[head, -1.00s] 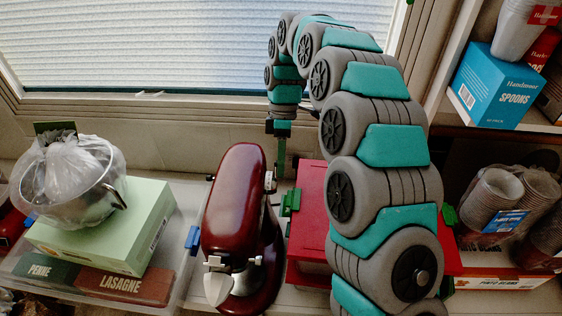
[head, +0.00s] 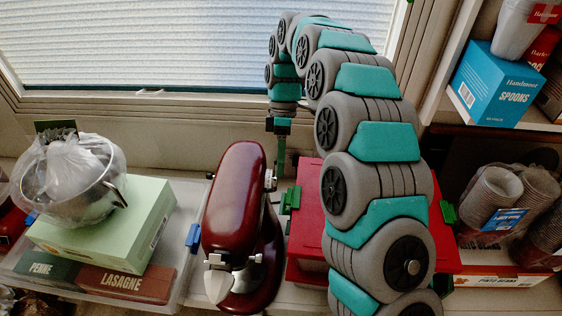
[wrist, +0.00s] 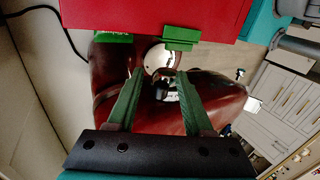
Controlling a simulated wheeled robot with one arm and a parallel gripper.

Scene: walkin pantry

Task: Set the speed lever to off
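A dark red stand mixer (head: 235,195) stands on the counter in the middle of the head view. Its body also shows in the wrist view (wrist: 215,95), with a silver disc (wrist: 158,57) facing the camera. A small dark and silver part (wrist: 163,88) shows between my fingers; it may be the speed lever, but I cannot tell for sure. My gripper (wrist: 160,74) is open, its two green fingers spread apart and pointing at the mixer. In the head view, my gripper (head: 281,160) hangs down just right of the mixer's far end. Contact cannot be made out.
A red box (head: 308,180) with green clips stands close right of the mixer, partly behind my arm. A clear bin (head: 190,215) with food boxes is on the left. The window wall is close behind. A black cord (wrist: 45,10) lies left in the wrist view.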

